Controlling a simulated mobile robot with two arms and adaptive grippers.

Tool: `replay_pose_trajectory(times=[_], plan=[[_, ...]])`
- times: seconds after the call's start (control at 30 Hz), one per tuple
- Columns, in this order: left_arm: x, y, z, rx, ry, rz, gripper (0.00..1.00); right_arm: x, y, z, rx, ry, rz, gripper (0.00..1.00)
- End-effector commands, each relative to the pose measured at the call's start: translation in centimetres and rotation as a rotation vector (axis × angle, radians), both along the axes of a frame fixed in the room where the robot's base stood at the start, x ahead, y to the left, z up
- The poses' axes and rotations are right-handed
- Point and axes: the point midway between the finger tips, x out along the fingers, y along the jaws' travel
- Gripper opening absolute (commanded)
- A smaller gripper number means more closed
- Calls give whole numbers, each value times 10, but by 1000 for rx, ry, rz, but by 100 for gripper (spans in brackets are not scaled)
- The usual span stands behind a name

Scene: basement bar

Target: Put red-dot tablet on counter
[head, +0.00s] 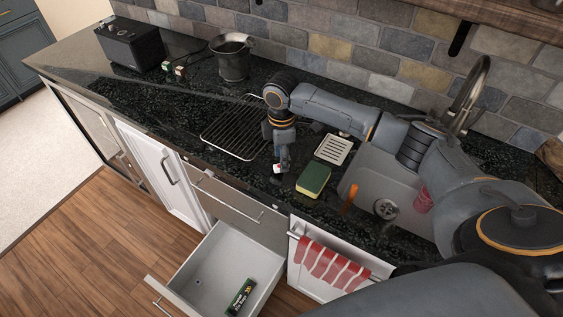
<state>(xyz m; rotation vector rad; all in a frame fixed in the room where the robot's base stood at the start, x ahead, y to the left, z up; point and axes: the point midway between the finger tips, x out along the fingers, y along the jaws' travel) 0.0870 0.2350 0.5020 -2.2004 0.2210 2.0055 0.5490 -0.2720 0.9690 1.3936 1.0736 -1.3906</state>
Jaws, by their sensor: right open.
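A small white piece with a red mark, seemingly the red-dot tablet (278,168), shows at the fingertips of my right gripper (280,172). The gripper points down over the dark speckled counter (225,178), near its front edge, left of a green and yellow sponge. The gripper is open. The fingers partly cover the tablet, and I cannot tell whether they touch it or whether it rests on the counter. My left gripper is not in view.
A wire rack (234,130), a white soap dish (333,149) and the sponge (313,180) lie around the gripper. The sink (376,170) is at right. Below, an open drawer (215,262) holds a dark box (240,297). A striped towel (332,264) hangs in front.

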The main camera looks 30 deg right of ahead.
Motion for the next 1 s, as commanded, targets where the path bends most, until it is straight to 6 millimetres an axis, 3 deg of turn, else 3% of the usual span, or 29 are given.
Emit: replay_pose_trajectory(times=[0.3, 0.5, 0.87, 1.0], plan=[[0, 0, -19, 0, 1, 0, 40, 1, 0, 67, 1, -4, 0, 44], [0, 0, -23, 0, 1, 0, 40, 0, 0, 91, 1, -2, -1, 44], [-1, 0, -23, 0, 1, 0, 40, 0, 0, 97, 1, 1, 0, 44], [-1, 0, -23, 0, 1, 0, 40, -3, 6, 89, 4, -1, 2, 44]])
